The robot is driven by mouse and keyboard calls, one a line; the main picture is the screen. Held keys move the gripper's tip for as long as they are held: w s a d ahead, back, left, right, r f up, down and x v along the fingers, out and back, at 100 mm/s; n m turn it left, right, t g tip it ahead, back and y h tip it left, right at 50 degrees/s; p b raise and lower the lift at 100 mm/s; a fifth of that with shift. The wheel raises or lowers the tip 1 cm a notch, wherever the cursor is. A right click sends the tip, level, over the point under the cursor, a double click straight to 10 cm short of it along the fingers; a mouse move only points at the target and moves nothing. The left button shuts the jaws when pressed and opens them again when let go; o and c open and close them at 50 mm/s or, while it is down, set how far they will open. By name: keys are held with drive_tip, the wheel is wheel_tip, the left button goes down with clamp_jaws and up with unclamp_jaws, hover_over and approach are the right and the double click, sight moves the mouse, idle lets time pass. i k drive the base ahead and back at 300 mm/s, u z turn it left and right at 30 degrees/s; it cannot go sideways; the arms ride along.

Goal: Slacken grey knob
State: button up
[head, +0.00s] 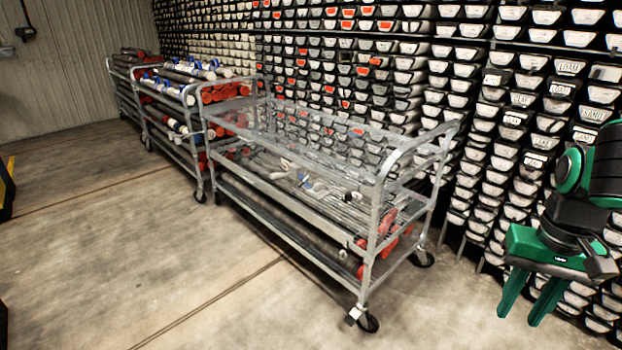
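I cannot make out a grey knob anywhere in the head view. My gripper (518,317) is at the lower right, green and black, with its two green fingers pointing down. A gap shows between the fingers and nothing is held in it. It hangs in front of the stacked core trays, to the right of the nearest cart, and touches nothing that I can see.
A grey metal cart (290,231) on casters stands mid-view, with tubes and red-capped liners on its lower shelves. More loaded carts (187,118) stand behind it. Stacked core trays (520,115) fill the right and back. The concrete floor (120,240) at left is clear.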

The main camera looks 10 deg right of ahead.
sight(342, 254)
drive_tip(key=z, duration=1)
drive_tip(key=k, duration=0.35)
drive_tip(key=u, duration=0.45)
drive_tip(key=i, duration=1)
